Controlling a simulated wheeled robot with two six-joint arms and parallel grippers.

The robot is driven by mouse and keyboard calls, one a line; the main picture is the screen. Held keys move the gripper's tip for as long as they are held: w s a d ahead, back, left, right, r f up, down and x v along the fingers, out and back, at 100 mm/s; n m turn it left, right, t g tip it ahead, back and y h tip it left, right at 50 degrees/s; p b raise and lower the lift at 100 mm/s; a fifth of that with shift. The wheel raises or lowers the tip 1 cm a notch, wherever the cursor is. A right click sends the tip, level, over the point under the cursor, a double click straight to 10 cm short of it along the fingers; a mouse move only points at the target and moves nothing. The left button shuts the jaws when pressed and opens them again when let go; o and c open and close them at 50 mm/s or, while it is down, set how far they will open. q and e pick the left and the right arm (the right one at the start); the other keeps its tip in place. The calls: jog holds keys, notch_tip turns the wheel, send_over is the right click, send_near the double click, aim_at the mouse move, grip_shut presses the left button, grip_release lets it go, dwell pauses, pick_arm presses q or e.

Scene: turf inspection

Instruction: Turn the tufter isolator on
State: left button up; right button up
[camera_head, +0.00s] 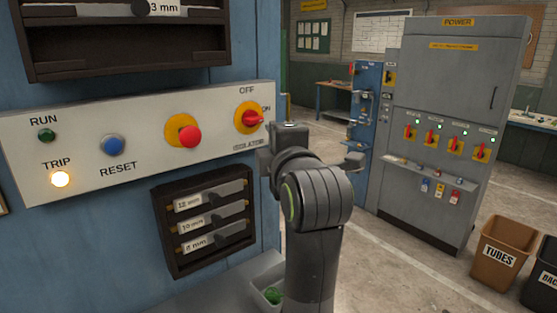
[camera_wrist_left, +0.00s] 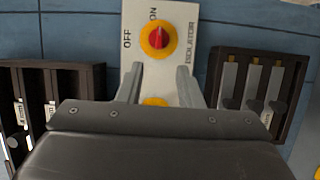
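The isolator (camera_head: 249,118) is a red handle on a yellow disc at the right end of the white panel. OFF is printed above it and ON to its right. Its handle lies roughly sideways, toward ON. In the left wrist view the isolator (camera_wrist_left: 158,39) appears turned, its handle lined up with ON. My left gripper (camera_wrist_left: 160,75) is open and empty; its two fingers are apart, pointing at the panel, and the isolator shows beyond their tips, not gripped. In the head view my left arm stands just right of the panel; its fingertips are hard to make out.
The panel (camera_head: 80,135) also has a dark RUN lamp (camera_head: 46,135), lit TRIP lamp (camera_head: 60,179), blue RESET button (camera_head: 113,145) and red stop button (camera_head: 189,136). A gauge rack (camera_head: 165,225) hangs below. A power cabinet (camera_head: 455,90) and bins (camera_head: 502,252) stand right.

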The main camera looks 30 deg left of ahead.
pick_arm(q)
jog(key=b+v, duration=0.1)
jog(key=v, duration=0.2)
jog(key=shift+w, duration=0.1)
dwell(0.6)
